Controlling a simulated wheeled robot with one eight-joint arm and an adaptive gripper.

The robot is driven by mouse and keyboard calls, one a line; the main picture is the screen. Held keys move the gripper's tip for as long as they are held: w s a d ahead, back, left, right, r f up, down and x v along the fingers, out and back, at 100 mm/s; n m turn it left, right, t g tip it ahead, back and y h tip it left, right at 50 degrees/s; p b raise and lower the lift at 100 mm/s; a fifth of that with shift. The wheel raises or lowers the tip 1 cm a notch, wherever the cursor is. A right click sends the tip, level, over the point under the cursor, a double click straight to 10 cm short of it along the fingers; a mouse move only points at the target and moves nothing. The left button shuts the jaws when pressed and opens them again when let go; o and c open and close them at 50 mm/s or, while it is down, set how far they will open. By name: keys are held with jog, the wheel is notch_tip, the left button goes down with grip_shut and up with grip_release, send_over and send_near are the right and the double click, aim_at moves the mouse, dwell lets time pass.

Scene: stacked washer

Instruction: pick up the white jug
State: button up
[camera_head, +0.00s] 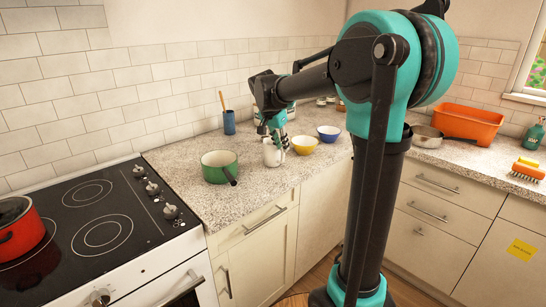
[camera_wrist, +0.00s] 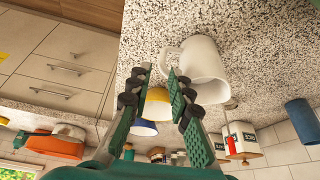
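The white jug (camera_head: 271,154) stands on the speckled counter behind the front edge, partly covered by my gripper (camera_head: 279,138) in the head view. In the wrist view the jug (camera_wrist: 206,62) is close and large, with its handle toward the fingers. My gripper (camera_wrist: 159,70) is open, its two fingertips apart. The tips are close to the jug's handle, and the right finger overlaps the jug's side in the picture. I cannot tell whether they touch it.
A green pot (camera_head: 219,166) stands left of the jug. A yellow bowl (camera_head: 304,144) and a blue bowl (camera_head: 329,133) stand to its right. A blue utensil cup (camera_head: 229,122) is behind. The stove (camera_head: 100,215) with a red pot (camera_head: 18,228) is at left.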

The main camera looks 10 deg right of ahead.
aim_at(283, 153)
jog(key=x, duration=0.5)
jog(key=shift+w+a, duration=0.1)
jog(key=shift+w, duration=0.05)
grip_shut()
